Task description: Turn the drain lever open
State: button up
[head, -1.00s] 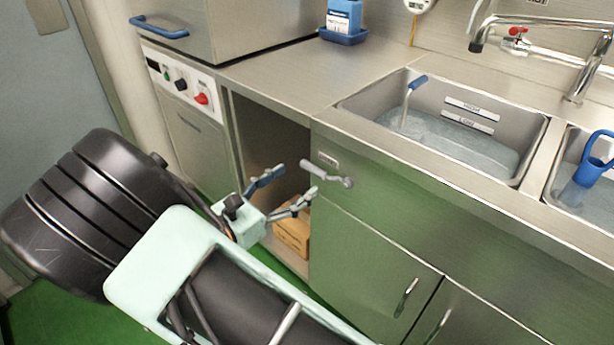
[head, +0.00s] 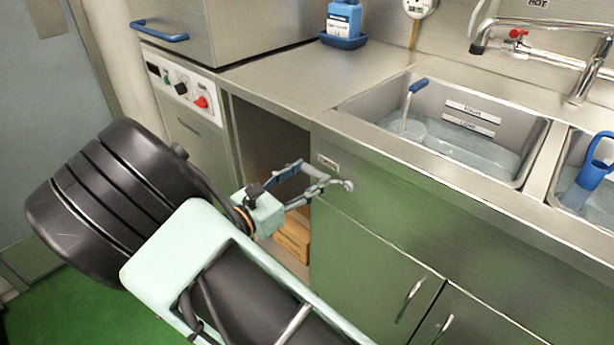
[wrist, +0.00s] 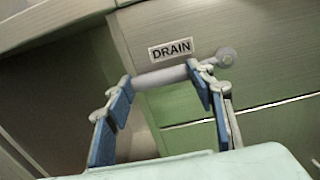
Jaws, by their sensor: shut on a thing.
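The drain lever is a grey bar on the green cabinet front, below the left basin. In the head view its round pivot (head: 347,185) shows at the right, with the bar running left into my gripper (head: 311,174). In the wrist view the drain lever (wrist: 160,77) lies nearly level, its right end at the pivot, under a white DRAIN label (wrist: 171,49). My gripper's blue-padded fingers (wrist: 161,76) are shut on the bar, one fingertip at its free left end and the other nearer the pivot.
An open cabinet bay with a cardboard box (head: 293,238) is left of the lever. Door handles (head: 411,298) stick out lower right. The left basin (head: 530,150) above holds water. A control panel (head: 182,85) with knobs is at the left.

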jog(key=c, duration=0.7)
jog(key=shift+o, duration=0.2)
jog(key=shift+r+m+p, duration=0.7)
jog(key=shift+r+m, duration=0.15)
jog(key=shift+m, duration=0.15)
jog(key=shift+s+d+r+m+p, duration=0.15)
jog(key=shift+r+m+p, duration=0.15)
jog(key=shift+r+m, duration=0.25)
jog(key=shift+s+d+r+m+p, duration=0.15)
jog(key=shift+r+m+p, duration=0.15)
jog(key=shift+m, duration=0.35)
jog(key=r+m, duration=0.1)
jog(key=m, duration=0.1)
jog(key=s+d+r+m, duration=0.1)
jog(key=m, duration=0.1)
jog(key=shift+s+d+r+m, duration=0.15)
jog(key=shift+r+m, duration=0.15)
jog(key=m, duration=0.1)
jog(key=s+d+r+m+b, duration=0.1)
jog(key=m, duration=0.1)
jog(key=shift+s+d+r+m, duration=0.2)
jog(key=shift+s+d+m, duration=0.1)
jog(key=shift+d, duration=0.05)
jog(key=shift+s+d+r+m+b, duration=0.25)
jog(key=shift+s+d+m+b, duration=0.45)
jog(key=shift+m+b, duration=0.55)
jog(key=shift+s+d+r+m+b, duration=0.2)
jog(key=shift+s+d+m+b, duration=0.65)
jog(key=shift+m, duration=0.6)
jog(key=shift+w+a, duration=0.15)
